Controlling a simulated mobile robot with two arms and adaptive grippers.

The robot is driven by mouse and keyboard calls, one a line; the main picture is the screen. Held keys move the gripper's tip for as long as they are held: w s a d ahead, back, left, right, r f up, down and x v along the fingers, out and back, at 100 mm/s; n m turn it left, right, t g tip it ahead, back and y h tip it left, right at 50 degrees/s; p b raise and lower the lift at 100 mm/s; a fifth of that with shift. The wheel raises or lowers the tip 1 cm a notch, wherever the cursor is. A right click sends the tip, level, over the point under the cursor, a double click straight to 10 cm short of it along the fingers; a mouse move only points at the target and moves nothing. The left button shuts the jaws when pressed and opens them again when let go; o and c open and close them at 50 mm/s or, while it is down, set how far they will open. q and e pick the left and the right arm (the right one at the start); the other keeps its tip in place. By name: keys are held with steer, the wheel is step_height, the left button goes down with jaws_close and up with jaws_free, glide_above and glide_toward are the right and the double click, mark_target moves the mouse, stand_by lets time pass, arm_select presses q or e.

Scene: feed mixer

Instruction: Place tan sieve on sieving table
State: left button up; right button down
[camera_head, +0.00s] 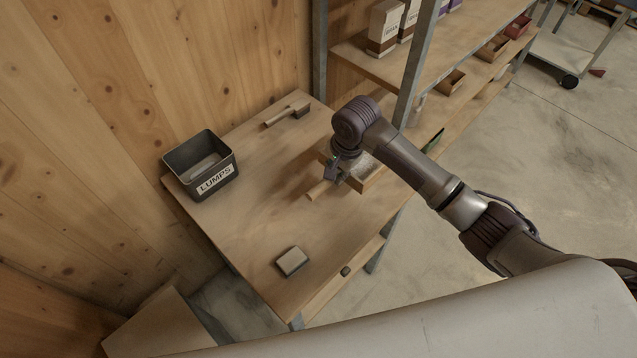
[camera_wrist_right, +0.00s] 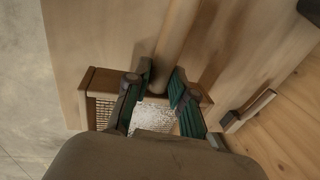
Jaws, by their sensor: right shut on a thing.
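The tan sieve (camera_head: 374,182) has a square wooden frame, a pale mesh and a round wooden handle (camera_head: 318,190). It is at the right edge of the wooden sieving table (camera_head: 240,235), its handle pointing left over the tabletop. My right gripper (camera_head: 338,173) is shut on the handle close to the frame, and the arm hides part of the sieve. In the right wrist view the fingers (camera_wrist_right: 162,82) close around the handle (camera_wrist_right: 178,35), with the frame (camera_wrist_right: 101,82) below them. I cannot tell whether the sieve touches the table. My left gripper is not in view.
A dark bin labelled LUMPS (camera_head: 203,166) stands at the table's left corner. A brush (camera_head: 288,114) lies at the back and a small block (camera_head: 292,261) near the front. Shelving (camera_head: 408,75) with boxes adjoins behind. The middle of the tabletop is clear.

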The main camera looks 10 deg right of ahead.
steer(key=a+f, duration=0.2)
steer(key=a, duration=0.1)
steer(key=shift+w, duration=0.2)
step_height(320, 180, down, 4)
steer(key=shift+a+f+p, duration=0.1)
steer(key=shift+a+p, duration=0.05)
steer(key=shift+p, duration=0.35)
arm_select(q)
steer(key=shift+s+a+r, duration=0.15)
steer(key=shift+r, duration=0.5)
arm_select(e)
steer(key=c, duration=1)
jaws_free()
steer(key=r, duration=0.4)
steer(key=s+r, duration=0.1)
steer(key=r, duration=0.3)
steer(key=s+d+r, duration=0.1)
steer(key=r, duration=0.3)
steer(key=shift+s+d+b, duration=0.1)
steer(key=shift+b, duration=0.2)
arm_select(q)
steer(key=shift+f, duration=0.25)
